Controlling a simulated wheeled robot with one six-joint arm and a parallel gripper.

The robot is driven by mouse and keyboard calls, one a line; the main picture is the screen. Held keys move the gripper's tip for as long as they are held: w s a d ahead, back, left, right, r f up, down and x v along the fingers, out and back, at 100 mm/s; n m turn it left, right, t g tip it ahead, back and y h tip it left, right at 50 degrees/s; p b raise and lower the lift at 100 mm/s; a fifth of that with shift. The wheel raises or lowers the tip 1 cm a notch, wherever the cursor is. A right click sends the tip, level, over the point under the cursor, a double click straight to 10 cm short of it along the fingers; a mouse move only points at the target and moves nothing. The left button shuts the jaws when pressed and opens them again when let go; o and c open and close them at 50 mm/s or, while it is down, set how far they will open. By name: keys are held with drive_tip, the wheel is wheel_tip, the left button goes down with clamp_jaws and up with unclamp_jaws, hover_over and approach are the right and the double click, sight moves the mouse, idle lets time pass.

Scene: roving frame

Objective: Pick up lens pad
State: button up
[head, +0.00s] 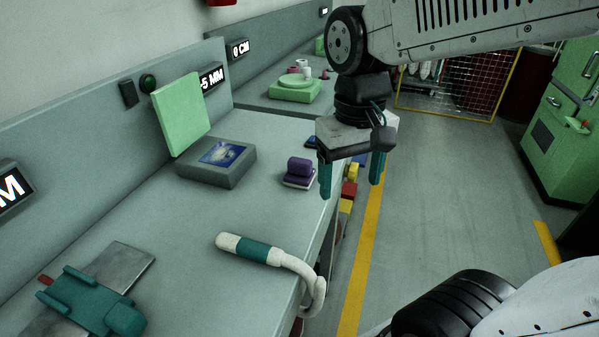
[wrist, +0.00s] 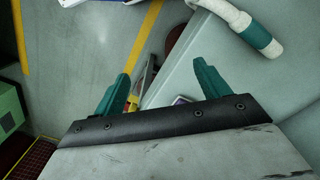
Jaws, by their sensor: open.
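A small purple block on a purple and white base (head: 299,173) sits on the bench near its right edge; it looks most like the lens pad, though I cannot be sure. A small dark blue item (head: 311,141) lies just behind it. My gripper (head: 351,174) hangs to the right of the purple block, over the bench's edge, with its two teal fingers wide apart and nothing between them. In the wrist view my gripper (wrist: 162,72) is also open; a white and purple sliver (wrist: 182,100) shows beside its right finger, mostly hidden.
A grey box with a blue picture (head: 215,165) and raised green lid stands left of the purple block. A white hose with a teal band (head: 258,250) curls over the bench edge nearer me. A teal fixture (head: 95,300) lies at lower left.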

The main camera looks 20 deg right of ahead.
sight(300, 160)
drive_tip(key=w+m, duration=0.2)
drive_tip(key=w, duration=0.3)
drive_tip(key=w+a+m, duration=0.1)
drive_tip(key=w+m, duration=0.1)
drive_tip(key=w, duration=0.4)
drive_tip(key=w+a+m, duration=0.1)
drive_tip(key=w+m, duration=0.2)
drive_tip(key=w, duration=0.2)
drive_tip(key=shift+w+a+f, duration=0.15)
drive_tip(key=shift+w, duration=0.15)
drive_tip(key=shift+r+m, duration=0.2)
drive_tip(key=shift+m, duration=0.1)
drive_tip(key=shift+w+f+m, duration=0.1)
drive_tip(key=shift+f+m, duration=0.2)
drive_tip(key=shift+f, duration=0.2)
drive_tip(key=f, duration=0.4)
drive_tip(key=d+f, duration=0.1)
drive_tip(key=f, duration=0.2)
drive_tip(key=c, duration=1.1)
